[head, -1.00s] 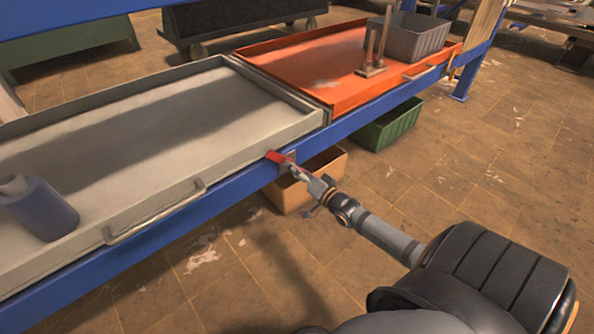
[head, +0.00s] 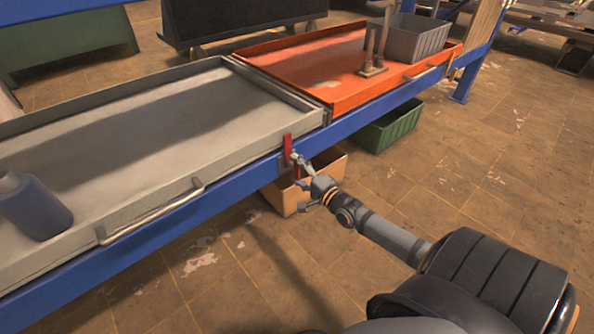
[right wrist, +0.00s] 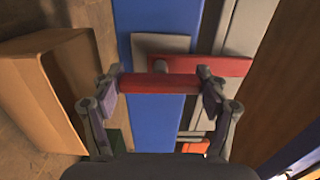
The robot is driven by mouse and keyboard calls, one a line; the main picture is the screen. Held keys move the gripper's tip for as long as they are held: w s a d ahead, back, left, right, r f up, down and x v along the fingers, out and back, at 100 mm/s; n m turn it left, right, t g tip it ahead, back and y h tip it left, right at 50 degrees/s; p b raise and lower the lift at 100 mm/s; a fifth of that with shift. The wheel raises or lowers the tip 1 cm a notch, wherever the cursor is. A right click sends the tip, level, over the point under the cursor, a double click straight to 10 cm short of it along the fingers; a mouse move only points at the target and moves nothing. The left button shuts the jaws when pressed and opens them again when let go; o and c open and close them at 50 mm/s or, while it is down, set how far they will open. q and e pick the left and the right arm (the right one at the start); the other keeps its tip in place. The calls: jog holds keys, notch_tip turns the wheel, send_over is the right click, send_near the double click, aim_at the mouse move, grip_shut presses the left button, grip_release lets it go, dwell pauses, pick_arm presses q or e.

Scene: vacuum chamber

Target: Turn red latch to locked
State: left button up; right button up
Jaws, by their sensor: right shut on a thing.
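The red latch (head: 287,143) is on the front of the blue rail, near where the grey and orange trays meet. Its red bar stands about upright in the head view. In the right wrist view, a red handle piece (right wrist: 160,84) lies between my fingers, and a longer red bar (right wrist: 225,66) shows behind it over a grey plate (right wrist: 150,46). My right gripper (head: 298,163) is shut on the red latch, with a finger at each end of the handle piece. My left gripper is in neither view.
The blue rail (head: 215,208) runs along the trays. The grey tray (head: 150,110) holds a blue bottle (head: 35,208). The orange tray (head: 310,65) holds a grey bin (head: 415,38). A cardboard-coloured box (head: 332,168) and a green bin (head: 390,127) sit below.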

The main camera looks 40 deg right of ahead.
jog(key=shift+m, duration=0.3)
jog(key=o, duration=1.7)
jog(key=s, duration=1.2)
jog(key=shift+d, duration=0.45)
